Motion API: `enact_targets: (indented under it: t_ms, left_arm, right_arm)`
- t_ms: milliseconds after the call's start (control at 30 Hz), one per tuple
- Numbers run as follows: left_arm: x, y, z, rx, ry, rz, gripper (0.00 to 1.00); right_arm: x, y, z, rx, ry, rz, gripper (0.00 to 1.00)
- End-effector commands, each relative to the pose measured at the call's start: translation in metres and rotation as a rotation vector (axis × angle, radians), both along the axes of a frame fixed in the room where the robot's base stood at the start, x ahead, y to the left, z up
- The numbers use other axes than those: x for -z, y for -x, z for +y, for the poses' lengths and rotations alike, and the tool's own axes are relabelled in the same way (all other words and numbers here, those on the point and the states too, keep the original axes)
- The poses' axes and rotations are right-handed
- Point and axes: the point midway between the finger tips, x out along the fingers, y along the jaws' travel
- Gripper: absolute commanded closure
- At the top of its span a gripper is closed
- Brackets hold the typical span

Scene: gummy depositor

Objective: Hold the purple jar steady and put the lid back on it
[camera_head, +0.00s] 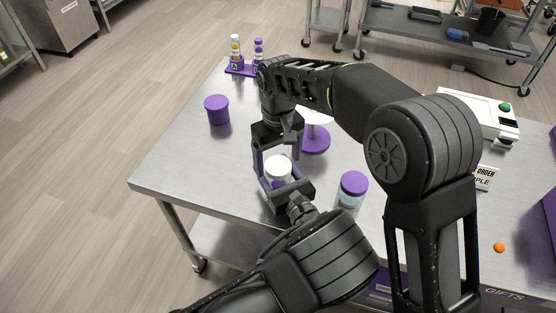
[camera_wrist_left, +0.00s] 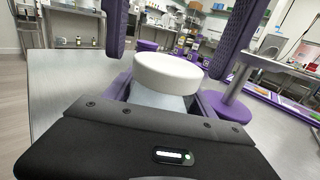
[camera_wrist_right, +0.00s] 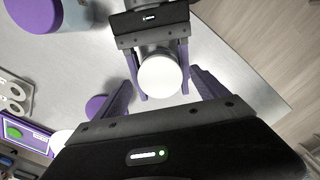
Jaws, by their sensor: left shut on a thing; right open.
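My left gripper (camera_wrist_left: 165,92) is shut on the jar's body from the side, below the lid. My right gripper (camera_wrist_right: 162,92) is open, pointing down from above, its purple fingers on either side of the lid with visible gaps. The lid also shows in the left wrist view (camera_wrist_left: 168,72) and right wrist view (camera_wrist_right: 160,77).
A purple-lidded jar (camera_head: 352,188) stands close right of my left gripper. A purple tub (camera_head: 217,110) stands at the left, a purple round base (camera_head: 316,140) behind. A rack with two small bottles (camera_head: 240,69) is at the back corner. An orange ball (camera_head: 499,247) lies at the right.

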Motion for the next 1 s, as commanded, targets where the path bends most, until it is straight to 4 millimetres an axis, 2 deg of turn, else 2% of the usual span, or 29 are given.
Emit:
enact_targets:
  t_ms: [200, 300, 533, 600, 833, 933, 1000]
  left_arm:
    - [0.0, 0.0, 0.0, 0.0, 0.0, 0.0, 1.0]
    - [0.0, 0.0, 0.0, 0.0, 0.0, 0.0, 1.0]
    - [0.0, 0.0, 0.0, 0.0, 0.0, 0.0, 1.0]
    - [0.0, 0.0, 0.0, 0.0, 0.0, 0.0, 1.0]
    - [0.0, 0.0, 0.0, 0.0, 0.0, 0.0, 1.0]
    - [0.0, 0.0, 0.0, 0.0, 0.0, 0.0, 1.0]
    - [0.0, 0.0, 0.0, 0.0, 0.0, 0.0, 1.0]
  right_arm:
    - [-0.028, 0.0, 0.0, 0.001, -0.001, -0.003, 0.17]
    - [-0.035, 0.0, 0.001, 0.0, -0.001, -0.002, 0.17]
    - [-0.036, 0.0, 0.0, 0.0, 0.0, -0.001, 0.17]
    - [-0.036, 0.0, 0.0, 0.0, 0.0, -0.001, 0.21]
    - [-0.033, -0.005, -0.01, 0.022, -0.033, 0.017, 0.21]
    - [-0.039, -0.006, -0.008, -0.066, -0.053, 0.019, 0.21]
    - [-0.048, -0.006, -0.004, -0.196, -0.059, 0.014, 0.21]
